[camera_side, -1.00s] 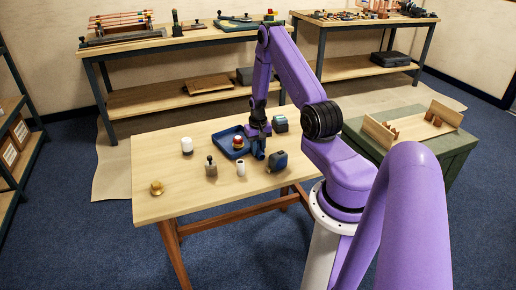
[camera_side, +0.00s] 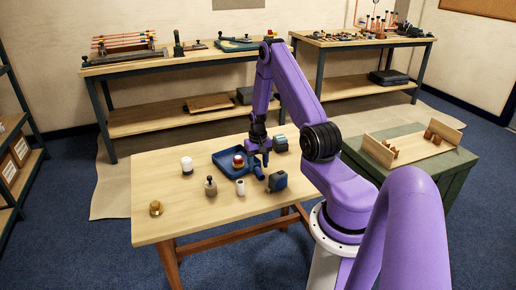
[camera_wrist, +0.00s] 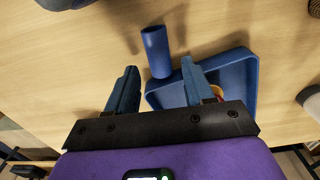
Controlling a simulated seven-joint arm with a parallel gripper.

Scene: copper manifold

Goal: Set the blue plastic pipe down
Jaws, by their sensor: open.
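The blue plastic pipe (camera_wrist: 156,52) is a short cylinder beside the blue tray on the wooden table, and looks upright. It also shows in the side view (camera_side: 256,171), just below my fingers. My gripper (camera_wrist: 160,66) is open and empty, its two blue-grey fingers apart. In the wrist view the pipe appears in line with the gap between the fingertips, beyond them. In the side view my gripper (camera_side: 258,157) hangs just above the pipe; the exact clearance is hard to tell.
The blue tray (camera_wrist: 253,80) stands close to the pipe, with a red-and-yellow item (camera_side: 238,161) inside. A blue-grey block-like item (camera_side: 277,181), a white cylinder (camera_side: 240,187) and a grey weight-like item (camera_side: 210,186) are near.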

